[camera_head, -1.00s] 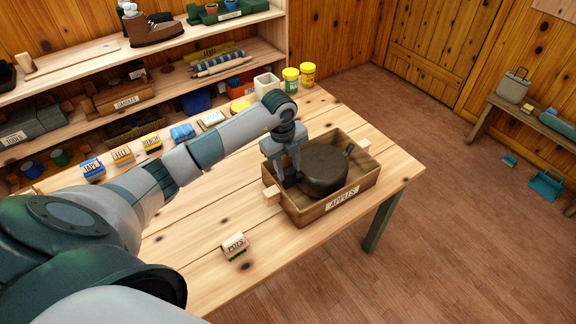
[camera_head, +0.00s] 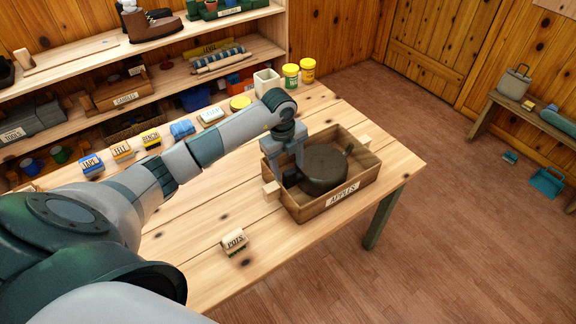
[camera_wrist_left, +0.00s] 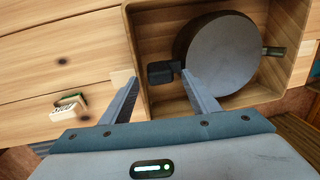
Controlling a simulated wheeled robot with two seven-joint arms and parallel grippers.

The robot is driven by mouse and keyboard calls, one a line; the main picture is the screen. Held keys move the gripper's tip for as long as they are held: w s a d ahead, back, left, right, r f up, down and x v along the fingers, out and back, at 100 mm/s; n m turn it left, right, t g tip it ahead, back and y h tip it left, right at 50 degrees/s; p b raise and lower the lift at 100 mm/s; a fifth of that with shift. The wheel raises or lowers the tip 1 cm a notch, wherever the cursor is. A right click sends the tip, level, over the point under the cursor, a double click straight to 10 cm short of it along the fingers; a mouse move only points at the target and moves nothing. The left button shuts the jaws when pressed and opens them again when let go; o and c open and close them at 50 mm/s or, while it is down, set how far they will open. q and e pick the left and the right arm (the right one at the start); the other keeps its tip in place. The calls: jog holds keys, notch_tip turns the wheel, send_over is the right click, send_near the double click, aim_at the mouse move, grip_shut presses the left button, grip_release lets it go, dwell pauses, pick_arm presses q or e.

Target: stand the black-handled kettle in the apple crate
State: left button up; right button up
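The kettle (camera_head: 325,168) is a dark, round, squat vessel. It sits upright inside the wooden crate labelled APPLES (camera_head: 316,212), and its spout points to the right. In the left wrist view the kettle's grey top (camera_wrist_left: 225,55) fills much of the crate, and its black handle (camera_wrist_left: 160,73) sticks out toward my gripper. My left gripper (camera_head: 288,176) is over the crate's left end. In the wrist view its fingers (camera_wrist_left: 158,80) are apart, with the handle between their tips, close to the right finger; a gap shows at the left finger. My right gripper is not in view.
The crate stands near the table's (camera_head: 200,215) right end. A small POTS label block (camera_head: 235,242) lies in front. Several labelled blocks, a white square pot (camera_head: 266,82) and yellow-lidded jars (camera_head: 291,76) line the back.

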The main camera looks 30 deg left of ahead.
pick_arm(q)
jog(key=shift+r, duration=0.15)
jog(key=shift+r+p, duration=0.5)
jog(key=shift+r, duration=0.05)
jog(key=shift+r+b, duration=0.25)
jog(key=shift+b, duration=0.15)
notch_tip(320, 180, up, 11)
jog(key=s+b, duration=0.1)
jog(key=b, duration=0.2)
jog(key=shift+a+r+b, duration=0.15)
jog(key=shift+a+b, duration=0.1)
jog(key=shift+b, duration=0.05)
jog(key=shift+s, duration=0.1)
